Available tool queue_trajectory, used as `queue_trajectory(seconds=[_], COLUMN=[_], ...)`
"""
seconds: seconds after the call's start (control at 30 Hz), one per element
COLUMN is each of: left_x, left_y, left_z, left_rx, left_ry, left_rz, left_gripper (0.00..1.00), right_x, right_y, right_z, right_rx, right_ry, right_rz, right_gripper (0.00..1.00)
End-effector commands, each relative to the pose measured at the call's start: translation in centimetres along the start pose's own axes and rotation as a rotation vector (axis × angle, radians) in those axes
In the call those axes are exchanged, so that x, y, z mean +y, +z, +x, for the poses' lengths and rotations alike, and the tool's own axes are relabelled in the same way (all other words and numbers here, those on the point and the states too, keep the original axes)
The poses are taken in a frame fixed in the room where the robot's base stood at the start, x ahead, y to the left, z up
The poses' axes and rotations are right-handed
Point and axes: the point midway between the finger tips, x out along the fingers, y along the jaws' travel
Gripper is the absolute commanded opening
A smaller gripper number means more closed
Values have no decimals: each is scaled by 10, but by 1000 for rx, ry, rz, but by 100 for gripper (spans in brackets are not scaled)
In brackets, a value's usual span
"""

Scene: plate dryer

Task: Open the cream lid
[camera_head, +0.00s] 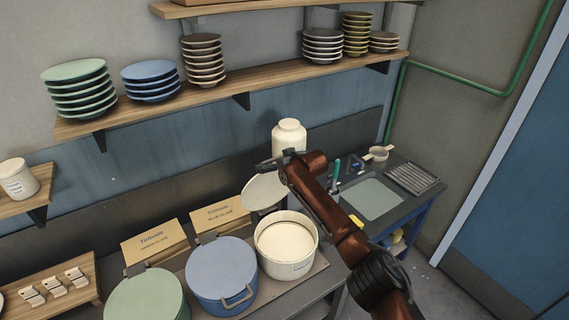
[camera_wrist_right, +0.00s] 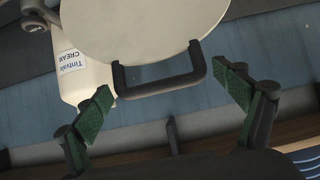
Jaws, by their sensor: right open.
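The cream lid (camera_head: 262,192) is tilted up behind the round cream tub (camera_head: 262,240), whose mouth is open and shows a pale content. In the right wrist view the lid (camera_wrist_right: 140,25) is a pale disc with a dark handle (camera_wrist_right: 165,86) at its lower rim. My right gripper (camera_head: 276,160) is at the lid's upper edge. Its green-padded fingers (camera_wrist_right: 166,85) are spread to either side of the handle, apart from it. My left gripper is not in view.
A cream jar (camera_head: 289,134) stands behind the gripper; its label shows in the wrist view (camera_wrist_right: 69,62). Blue-lidded (camera_head: 222,268) and green-lidded (camera_head: 145,298) tubs stand left. A shelf (camera_head: 220,92) with stacked plates hangs above.

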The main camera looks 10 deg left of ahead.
Motion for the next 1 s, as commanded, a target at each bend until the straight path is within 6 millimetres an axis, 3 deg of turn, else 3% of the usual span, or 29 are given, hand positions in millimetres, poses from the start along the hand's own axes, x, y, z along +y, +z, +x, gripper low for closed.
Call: queue_trajectory(seconds=[0.27,0.8,1.0], left_x=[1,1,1], left_y=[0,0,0], left_z=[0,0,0], left_rx=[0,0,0], left_ry=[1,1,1], left_rz=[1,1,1], left_gripper=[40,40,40], right_x=[3,3,3], right_y=[2,1,1], right_z=[-25,-100,-113], right_rx=[3,2,1], right_ry=[4,7,7], right_rz=[2,0,0], right_gripper=[90,90,90])
